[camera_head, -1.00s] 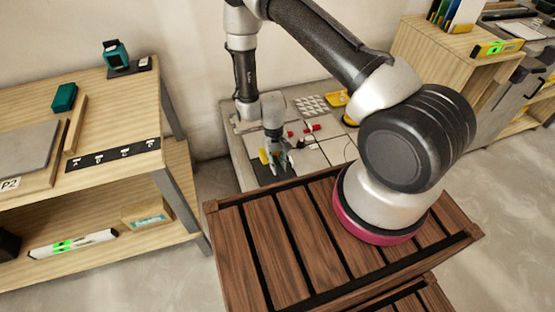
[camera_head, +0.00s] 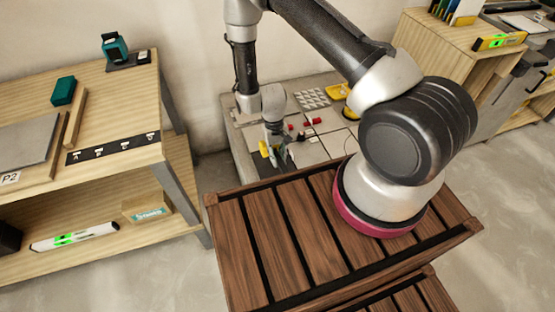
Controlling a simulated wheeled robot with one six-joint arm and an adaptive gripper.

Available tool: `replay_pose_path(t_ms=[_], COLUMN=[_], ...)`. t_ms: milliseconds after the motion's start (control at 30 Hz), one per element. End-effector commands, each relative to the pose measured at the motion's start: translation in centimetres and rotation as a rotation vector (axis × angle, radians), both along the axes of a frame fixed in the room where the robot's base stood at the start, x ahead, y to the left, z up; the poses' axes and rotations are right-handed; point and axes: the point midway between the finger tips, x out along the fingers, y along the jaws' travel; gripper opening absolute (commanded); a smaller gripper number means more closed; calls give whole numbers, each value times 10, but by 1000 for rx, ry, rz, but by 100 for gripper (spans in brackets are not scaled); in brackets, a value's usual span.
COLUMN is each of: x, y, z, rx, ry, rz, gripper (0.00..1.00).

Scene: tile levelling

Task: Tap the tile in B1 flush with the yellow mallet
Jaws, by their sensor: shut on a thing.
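My gripper (camera_head: 277,152) is small and far off in the head view, pointing down low over the near left part of the tiled platform (camera_head: 238,148). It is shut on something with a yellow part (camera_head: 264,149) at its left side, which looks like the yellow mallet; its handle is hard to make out. Pale tiles (camera_head: 335,143) with dark joints lie to the right of the gripper. I cannot tell which tile is in B1 or how high it sits. The wooden deck hides the platform's near edge, and my arm hides its right part.
Red pieces (camera_head: 313,121) and a pale grid of small pieces (camera_head: 312,98) lie on the platform behind the gripper, with a yellow item (camera_head: 339,91) at the back. A wooden shelf (camera_head: 110,85) stands at left, and another cabinet (camera_head: 420,50) at back right.

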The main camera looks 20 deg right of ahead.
Motion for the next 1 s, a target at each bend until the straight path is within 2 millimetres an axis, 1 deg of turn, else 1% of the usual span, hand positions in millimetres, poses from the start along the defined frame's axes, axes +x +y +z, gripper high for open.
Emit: replay_pose_path(t_ms=[100, 167, 267, 300, 367, 400, 467, 533, 700, 800, 1000], x=[0, 0, -1, -1, -1, 1, 1, 2, 1, 1, 0], y=[0, 0, 0, 0, 0, 0, 0, 1, 1, 0, 0], z=[0, -4, -26, -38, -54, -49, -46, -38, -12, -2, 3], rx=[0, 0, -1, -1, -1, 0, 1, 1, 1, 1, 0], ry=[-1, 0, 2, 2, 2, -2, -2, -4, -3, -2, 0], rz=[0, 0, -2, -2, 0, 0, 0, 0, 0, 1, 0], gripper=[0, 0, 0, 0, 0, 0, 0, 0, 0, 0, 0])
